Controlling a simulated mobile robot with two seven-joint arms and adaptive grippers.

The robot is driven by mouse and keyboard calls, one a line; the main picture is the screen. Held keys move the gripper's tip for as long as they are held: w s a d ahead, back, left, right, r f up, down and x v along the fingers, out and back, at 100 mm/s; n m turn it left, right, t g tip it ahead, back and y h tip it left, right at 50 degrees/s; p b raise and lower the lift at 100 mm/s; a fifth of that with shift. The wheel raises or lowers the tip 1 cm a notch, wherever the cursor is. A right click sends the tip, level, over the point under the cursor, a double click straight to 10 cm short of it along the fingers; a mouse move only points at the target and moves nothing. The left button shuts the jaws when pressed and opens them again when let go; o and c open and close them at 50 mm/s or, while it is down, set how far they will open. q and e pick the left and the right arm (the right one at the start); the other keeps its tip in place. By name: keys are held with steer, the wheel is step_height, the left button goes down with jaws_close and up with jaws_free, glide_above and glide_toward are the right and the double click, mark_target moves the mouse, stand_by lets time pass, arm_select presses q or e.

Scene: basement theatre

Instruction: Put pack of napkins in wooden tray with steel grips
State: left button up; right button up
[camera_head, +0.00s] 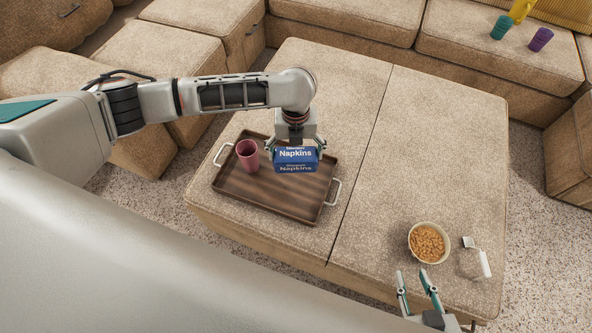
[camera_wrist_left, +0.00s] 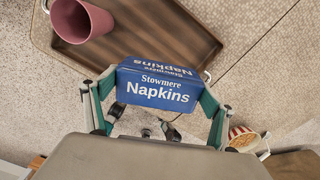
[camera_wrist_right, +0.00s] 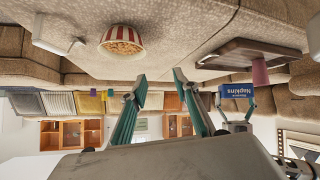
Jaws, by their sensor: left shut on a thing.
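The blue pack of napkins (camera_head: 296,160) is held in my left gripper (camera_head: 296,146), whose fingers close on its two ends. In the head view the pack overlaps the right part of the wooden tray (camera_head: 262,195). The tray has steel grips at its left and right ends. The left wrist view shows the pack (camera_wrist_left: 158,85) between the fingers, with the tray (camera_wrist_left: 140,40) behind it. In the right wrist view the pack (camera_wrist_right: 237,90) appears apart from the tray (camera_wrist_right: 255,50). My right gripper (camera_head: 417,279) is open and empty near the ottoman's front edge.
A dark pink cup (camera_head: 248,156) stands in the tray's left part. A bowl of snacks (camera_head: 428,243) and a small white item (camera_head: 484,262) are on the ottoman's right half. The ottoman's middle (camera_head: 385,160) is clear.

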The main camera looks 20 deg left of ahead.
mark_target(296, 164)
arm_select(q)
step_height(296, 164, down, 6)
steer(key=shift+s+r+b, duration=0.1)
steer(key=shift+r+b, duration=0.1)
steer(key=shift+b, duration=0.55)
steer(key=shift+f, duration=0.25)
step_height(296, 164, down, 5)
steer(key=shift+s+f+b, duration=0.1)
steer(key=shift+s+b, duration=0.05)
steer(key=shift+b, duration=0.95)
steer(key=shift+w+f, duration=0.25)
steer(key=shift+c, duration=0.5)
steer(key=shift+r, duration=0.15)
steer(key=shift+f, duration=0.2)
steer(key=o, duration=1.2)
arm_select(e)
steer(key=a, duration=0.1)
steer(key=w+a+r, duration=0.1)
steer(key=shift+w+a+t+y, duration=0.2)
steer(key=shift+a+t+y, duration=0.1)
steer(key=shift+y, duration=0.1)
